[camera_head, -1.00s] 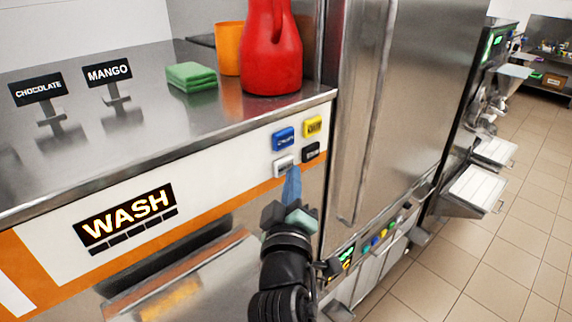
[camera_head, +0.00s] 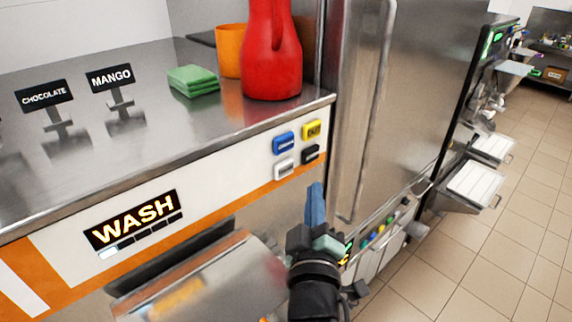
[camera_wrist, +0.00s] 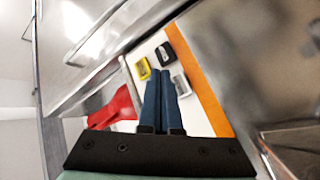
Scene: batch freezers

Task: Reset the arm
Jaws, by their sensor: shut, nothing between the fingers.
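My gripper (camera_head: 315,200) is shut and empty, its blue fingers together and pointing up in the head view. It is in front of the machine's steel front, below and right of the four-button cluster, apart from the buttons. The buttons are blue (camera_head: 284,142), yellow (camera_head: 312,129), white (camera_head: 284,167) and black (camera_head: 311,153). In the wrist view the closed fingers (camera_wrist: 163,85) point toward the panel, with the yellow (camera_wrist: 142,68), black (camera_wrist: 165,53) and white (camera_wrist: 181,85) buttons beyond them. The blue button is not visible there.
The WASH display (camera_head: 133,219) is on the front panel, above an open-looking steel door. A red jug (camera_head: 271,55), orange cup (camera_head: 231,50), green sponges (camera_head: 193,80) and CHOCOLATE and MANGO signs stand on the counter. Tiled floor (camera_head: 480,250) is free at right.

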